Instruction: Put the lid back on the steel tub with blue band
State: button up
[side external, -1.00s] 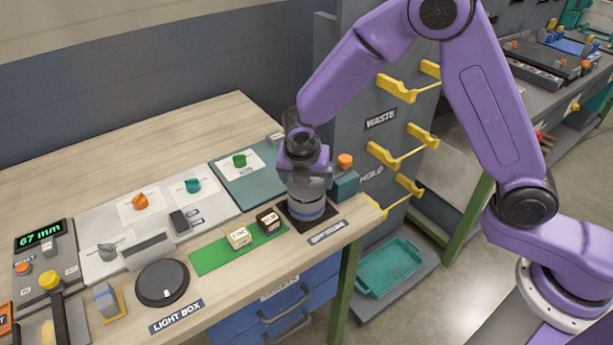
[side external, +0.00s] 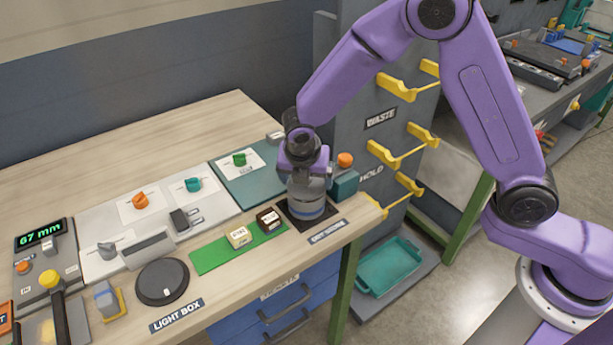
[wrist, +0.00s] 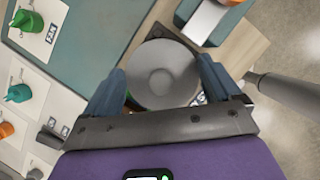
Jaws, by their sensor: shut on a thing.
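The steel tub with blue band (side external: 307,208) stands upright on a dark square mat (side external: 328,219) near the table's front right corner. My gripper (side external: 305,183) is right over the tub, pointing down. In the wrist view, a round grey lid (wrist: 163,75) lies between the two blue-grey fingers of my gripper (wrist: 161,84), which are shut on it. The lid is at the tub's top and hides the opening. I cannot tell whether it sits fully on the rim.
A green strip (side external: 213,255) with two small labelled blocks lies to the left. A round black disc (side external: 162,282) is farther left. Yellow hooks (side external: 397,88) stick out from the grey rack.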

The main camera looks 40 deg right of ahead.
dwell(0.4)
jog(key=o, duration=0.7)
jog(key=shift+r, duration=0.1)
jog(key=shift+r, duration=3.45)
jog(key=shift+c, duration=0.2)
grip_shut()
jog(key=shift+f, duration=2.15)
